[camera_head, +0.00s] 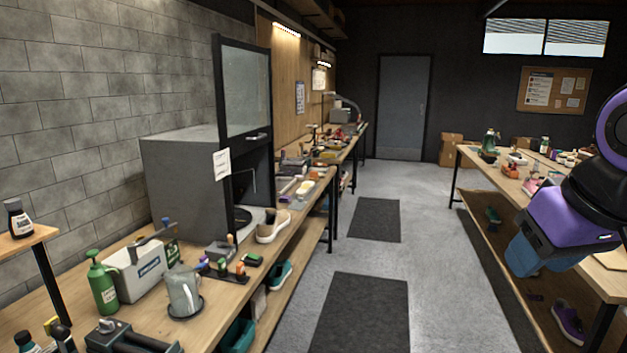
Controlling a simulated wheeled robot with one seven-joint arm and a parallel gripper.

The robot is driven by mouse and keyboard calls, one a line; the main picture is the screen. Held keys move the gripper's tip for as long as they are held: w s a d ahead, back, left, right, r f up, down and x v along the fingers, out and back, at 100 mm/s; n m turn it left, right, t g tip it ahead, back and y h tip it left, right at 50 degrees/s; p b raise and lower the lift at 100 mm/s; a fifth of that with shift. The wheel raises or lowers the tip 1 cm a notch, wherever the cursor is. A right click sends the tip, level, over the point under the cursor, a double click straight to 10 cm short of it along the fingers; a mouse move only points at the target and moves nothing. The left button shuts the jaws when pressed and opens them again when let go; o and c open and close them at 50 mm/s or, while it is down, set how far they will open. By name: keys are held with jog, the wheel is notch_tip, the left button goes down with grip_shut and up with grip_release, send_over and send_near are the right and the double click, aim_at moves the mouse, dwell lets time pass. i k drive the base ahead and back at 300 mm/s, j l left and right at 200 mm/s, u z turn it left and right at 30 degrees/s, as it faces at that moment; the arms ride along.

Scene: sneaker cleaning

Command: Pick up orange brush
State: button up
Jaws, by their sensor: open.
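A small upright orange piece (240,269), which looks like an orange brush handle, stands on the left bench among small coloured pieces near a clear jug. At this size I cannot be sure that it is the brush. My gripper (532,260) is at the right, at the end of my purple and black arm, in front of the right table's edge. It is open, far from the orange piece and across the aisle from it. Its fingertips are hard to make out, and I see nothing held.
The right table (478,157) is cluttered. The aisle with dark mats (362,312) is clear.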

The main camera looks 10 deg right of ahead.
aim_at(314, 175)
jog(key=i+l+z, duration=0.3)
jog(key=i, duration=0.8)
jog(key=i+z, duration=0.3)
jog(key=i, duration=0.8)
jog(key=i+z, duration=0.1)
jog(key=i, duration=1.65)
jog(key=i+u, duration=0.3)
jog(key=i, duration=0.15)
jog(key=i+l+u, duration=0.1)
jog(key=i+u, duration=0.15)
jog(key=i, duration=0.15)
jog(key=i+l+u, duration=0.3)
jog(key=i, duration=0.15)
jog(key=i+u, duration=0.35)
jog(key=i+l+u, duration=0.1)
jog(key=u, duration=0.2)
jog(key=i+l+u, duration=0.15)
jog(key=i+u, duration=0.2)
jog(key=k, duration=0.05)
